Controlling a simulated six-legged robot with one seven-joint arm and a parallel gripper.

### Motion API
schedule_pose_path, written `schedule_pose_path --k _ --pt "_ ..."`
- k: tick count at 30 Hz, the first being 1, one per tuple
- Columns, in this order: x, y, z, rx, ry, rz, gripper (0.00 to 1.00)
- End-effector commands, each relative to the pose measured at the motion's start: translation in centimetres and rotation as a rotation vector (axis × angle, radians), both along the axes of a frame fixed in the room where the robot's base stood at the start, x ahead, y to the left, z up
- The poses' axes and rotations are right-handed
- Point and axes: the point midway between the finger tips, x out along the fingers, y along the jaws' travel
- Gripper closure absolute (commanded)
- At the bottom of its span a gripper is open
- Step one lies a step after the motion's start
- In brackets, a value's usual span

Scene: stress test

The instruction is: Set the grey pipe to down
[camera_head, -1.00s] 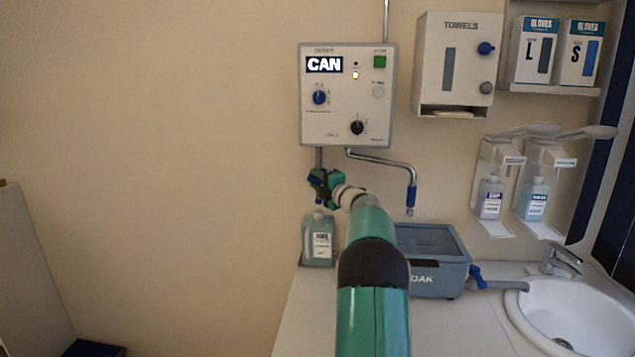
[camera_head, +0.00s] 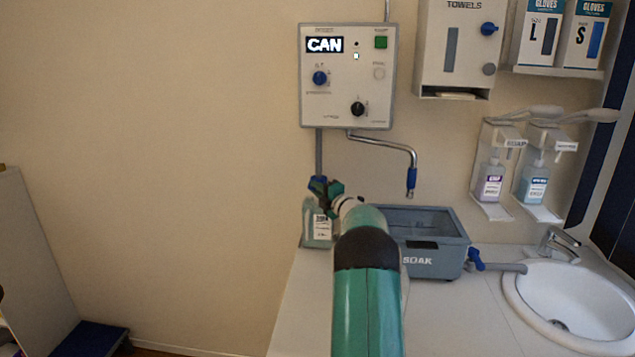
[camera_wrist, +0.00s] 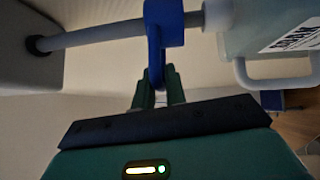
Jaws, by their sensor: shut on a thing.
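The grey pipe (camera_head: 319,152) runs straight down from the underside of the wall box toward a bottle. In the wrist view the grey pipe (camera_wrist: 110,33) crosses the top, with a blue valve body (camera_wrist: 165,22) around it. A blue lever (camera_wrist: 156,60) sticks out from that body toward my gripper. My gripper (camera_wrist: 158,85) is shut on the blue lever's end; the fingers stand on either side of it. In the head view my gripper (camera_head: 326,190) is at the pipe's lower part and hides most of the valve.
A control box (camera_head: 347,78) reading "CAN" hangs above. A bottle (camera_head: 317,228) stands behind my gripper. A bent metal spout (camera_head: 395,146) and a grey SOAK basin (camera_head: 432,263) are to the right, then a sink (camera_head: 575,300). The wall at left is bare.

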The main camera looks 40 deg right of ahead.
Motion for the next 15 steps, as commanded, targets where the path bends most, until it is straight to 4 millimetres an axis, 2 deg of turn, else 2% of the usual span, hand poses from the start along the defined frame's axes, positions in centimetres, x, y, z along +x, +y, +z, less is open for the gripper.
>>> schedule_pose_path --k 5,6,9,15 --pt "-0.02 -0.03 0.12 0.001 -0.002 -0.001 1.00" --pt "-0.03 -0.03 0.13 0.001 -0.002 -0.001 0.83" --pt "-0.02 -0.03 0.12 0.001 -0.002 -0.001 0.67" --pt "-0.02 -0.02 0.08 0.001 -0.001 -0.001 0.67"
